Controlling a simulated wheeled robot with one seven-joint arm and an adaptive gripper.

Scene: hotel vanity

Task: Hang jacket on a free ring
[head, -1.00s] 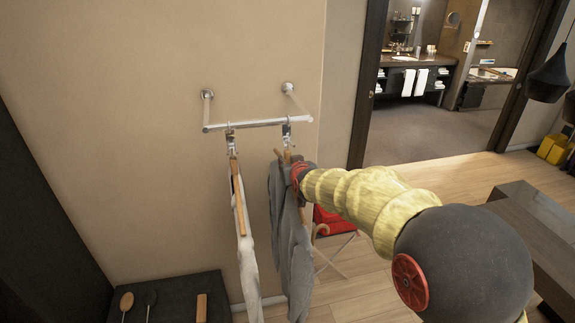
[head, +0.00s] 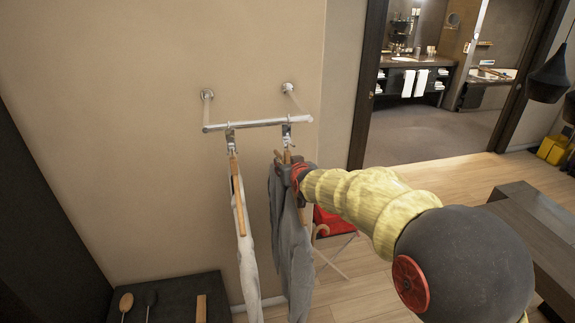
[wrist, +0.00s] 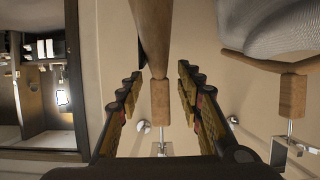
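The grey jacket (head: 289,240) hangs on a wooden hanger (head: 284,157) below the right ring fitting (head: 286,134) of the metal rail (head: 258,124). My gripper (head: 290,174) is at the top of this hanger, just below the fitting. In the wrist view my gripper (wrist: 160,98) has its fingers apart on both sides of the hanger's wooden neck (wrist: 160,102), with a gap on each side. A metal fitting (wrist: 158,149) shows beyond that neck. My gripper hides part of the jacket's top in the head view.
A pale garment (head: 248,262) hangs on another wooden hanger (head: 238,200) from the left fitting (head: 231,137), close beside the jacket. Brushes lie on a dark bench (head: 175,298) below left. A red item (head: 332,220) stands on a folding stand behind the jacket.

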